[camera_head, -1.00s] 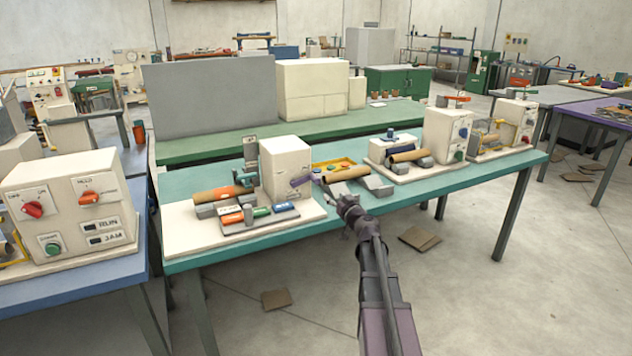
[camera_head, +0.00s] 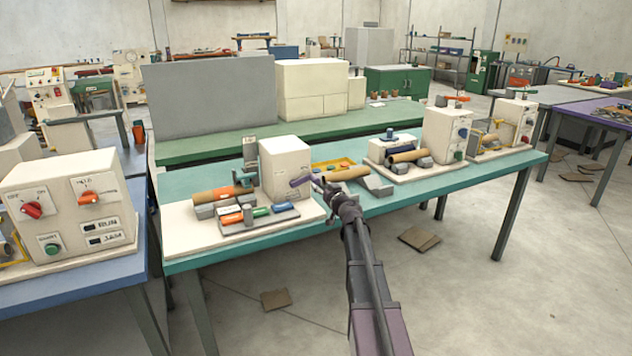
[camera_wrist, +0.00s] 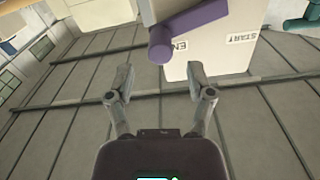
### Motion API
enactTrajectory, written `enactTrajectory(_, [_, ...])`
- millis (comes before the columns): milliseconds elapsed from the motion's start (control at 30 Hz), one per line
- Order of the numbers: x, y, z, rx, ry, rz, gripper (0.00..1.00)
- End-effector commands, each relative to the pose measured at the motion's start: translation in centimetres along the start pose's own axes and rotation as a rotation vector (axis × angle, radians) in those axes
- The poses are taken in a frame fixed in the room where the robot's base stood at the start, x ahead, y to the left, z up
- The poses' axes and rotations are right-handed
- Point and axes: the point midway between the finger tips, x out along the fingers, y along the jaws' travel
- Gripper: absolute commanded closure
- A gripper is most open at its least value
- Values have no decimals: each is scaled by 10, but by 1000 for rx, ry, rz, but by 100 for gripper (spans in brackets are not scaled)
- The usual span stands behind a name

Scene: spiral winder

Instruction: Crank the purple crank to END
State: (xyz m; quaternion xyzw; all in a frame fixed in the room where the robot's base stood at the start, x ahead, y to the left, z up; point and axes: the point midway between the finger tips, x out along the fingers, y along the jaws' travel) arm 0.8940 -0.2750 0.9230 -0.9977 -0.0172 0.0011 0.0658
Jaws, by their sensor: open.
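The purple crank (camera_head: 299,182) is on the side of the white winder box (camera_head: 285,165). In the wrist view the crank (camera_wrist: 192,22) is at the top, its handle's rounded end facing me. An END label (camera_wrist: 180,46) is beside the handle and partly covered by it. A START label (camera_wrist: 242,38) is farther right on the same white face. My gripper (camera_head: 321,186) is just right of the crank. In the wrist view my gripper (camera_wrist: 159,75) is open and empty, its fingertips just short of the handle and apart from it.
A brown tube (camera_head: 346,174) on grey blocks lies right behind my gripper. Left of the box are an orange-banded roll (camera_head: 222,194) and a grey tray of coloured pieces (camera_head: 259,219). The floor in front of the teal table (camera_head: 510,160) is mostly clear.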

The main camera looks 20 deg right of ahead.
Motion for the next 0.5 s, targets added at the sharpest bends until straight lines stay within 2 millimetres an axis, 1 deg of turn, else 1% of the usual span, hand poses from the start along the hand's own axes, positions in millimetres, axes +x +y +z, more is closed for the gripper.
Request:
enactTrajectory(33, [12, 1, 0, 0, 0, -1, 31])
enactTrajectory(200, [34, 1, 0, 0, 0, -1, 31])
enactTrajectory(333, [45, 0, 0, 0, 0, -1, 31])
enactTrajectory(500, [52, 0, 0, 0, 0, -1, 31])
